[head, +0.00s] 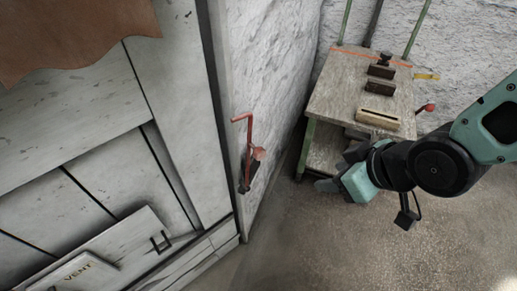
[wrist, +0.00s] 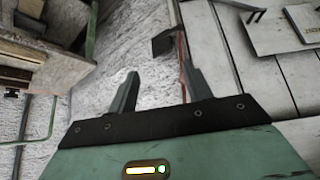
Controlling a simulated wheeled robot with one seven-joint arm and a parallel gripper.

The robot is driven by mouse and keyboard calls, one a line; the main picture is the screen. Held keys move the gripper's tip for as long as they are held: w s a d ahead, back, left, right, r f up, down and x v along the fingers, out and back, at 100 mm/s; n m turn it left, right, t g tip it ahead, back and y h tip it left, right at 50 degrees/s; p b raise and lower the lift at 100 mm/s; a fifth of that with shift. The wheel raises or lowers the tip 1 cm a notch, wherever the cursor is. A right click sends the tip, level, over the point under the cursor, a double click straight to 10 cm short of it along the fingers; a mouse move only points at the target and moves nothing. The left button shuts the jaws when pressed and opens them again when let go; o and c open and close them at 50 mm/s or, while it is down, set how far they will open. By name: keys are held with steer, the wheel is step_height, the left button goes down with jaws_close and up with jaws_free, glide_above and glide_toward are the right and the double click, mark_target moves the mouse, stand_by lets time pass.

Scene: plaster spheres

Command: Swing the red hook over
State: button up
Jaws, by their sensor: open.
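The red hook (head: 249,130) is on the narrow side face by the corner of the pale panelled front in the head view. Its thin rod stands upright with its bent top end pointing left, above a dark lower part. My gripper (head: 333,176) is to the right of the hook and apart from it, over the floor in front of the bench. In the wrist view my gripper (wrist: 160,76) has its two fingers spread with nothing between them. A thin red strip (wrist: 182,72), probably the hook, shows beside the right finger, partly hidden by it.
A worn wooden bench (head: 335,88) with dark blocks (head: 381,72) and a pale block (head: 378,119) stands at the back right. The panelled front (head: 105,140) with a VENT plate (head: 75,275) fills the left. Floor (head: 300,245) is clear at lower middle.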

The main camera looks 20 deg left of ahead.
steer(key=a+f+n+y, duration=0.1)
steer(key=a+f+y, duration=0.1)
steer(key=a+f, duration=0.15)
steer(key=t+y+b, duration=0.5)
steer(key=y+b, duration=0.3)
steer(key=b, duration=0.6)
glide_toward(253, 147)
steer(key=p+x, duration=0.1)
steer(key=x, duration=0.9)
steer(key=shift+f+p, duration=0.1)
steer(key=shift+p, duration=0.25)
